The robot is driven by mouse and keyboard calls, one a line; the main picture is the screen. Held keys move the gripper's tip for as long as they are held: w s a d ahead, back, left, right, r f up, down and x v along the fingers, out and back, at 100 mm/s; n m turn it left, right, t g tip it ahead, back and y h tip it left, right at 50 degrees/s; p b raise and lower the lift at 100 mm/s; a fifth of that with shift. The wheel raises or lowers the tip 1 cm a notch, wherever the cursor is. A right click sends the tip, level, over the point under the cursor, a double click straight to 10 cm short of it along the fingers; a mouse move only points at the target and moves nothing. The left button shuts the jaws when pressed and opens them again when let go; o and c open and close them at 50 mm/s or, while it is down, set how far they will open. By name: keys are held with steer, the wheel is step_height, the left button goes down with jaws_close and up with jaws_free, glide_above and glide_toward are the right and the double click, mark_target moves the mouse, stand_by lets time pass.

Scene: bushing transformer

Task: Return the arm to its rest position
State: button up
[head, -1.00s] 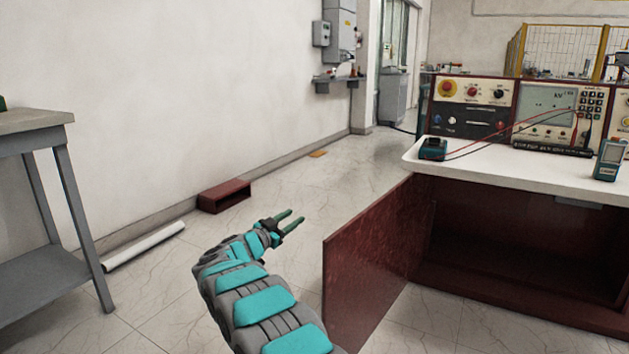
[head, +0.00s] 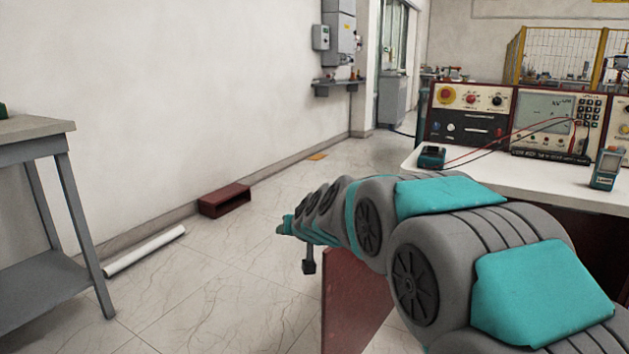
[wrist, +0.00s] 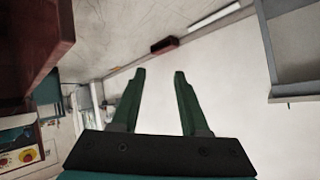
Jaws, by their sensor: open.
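My gripper (wrist: 157,85) shows in the wrist view with its two green fingers apart and nothing between them. In the head view my grey and teal arm reaches from the lower right towards the middle. Its far end is above the floor, left of the white-topped bench; the fingers cannot be made out there. The arm hides part of the bench front and most of the dark red panel (head: 352,300).
The white bench top (head: 490,172) carries a control panel (head: 466,118) and a handheld meter (head: 606,168). A grey table (head: 40,140) stands at left. A red box (head: 224,200) and white tube (head: 145,250) lie by the wall. Floor between is clear.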

steer(key=s+d+f+g+h, duration=0.1)
steer(key=s+d+f+g, duration=0.2)
steer(key=s+d, duration=0.4)
steer(key=s+d+f+g+h+p, duration=0.1)
steer(key=s+d+f+g, duration=0.3)
steer(key=s, duration=2.1)
steer(key=s+d+f+m+g+h, duration=0.1)
steer(key=s+d+f+g, duration=0.3)
steer(key=s+d, duration=0.5)
steer(key=s+g+h, duration=0.1)
steer(key=s, duration=0.6)
steer(key=shift+s+d+p, duration=0.35)
steer(key=shift+p, duration=0.05)
steer(key=shift+d, duration=0.1)
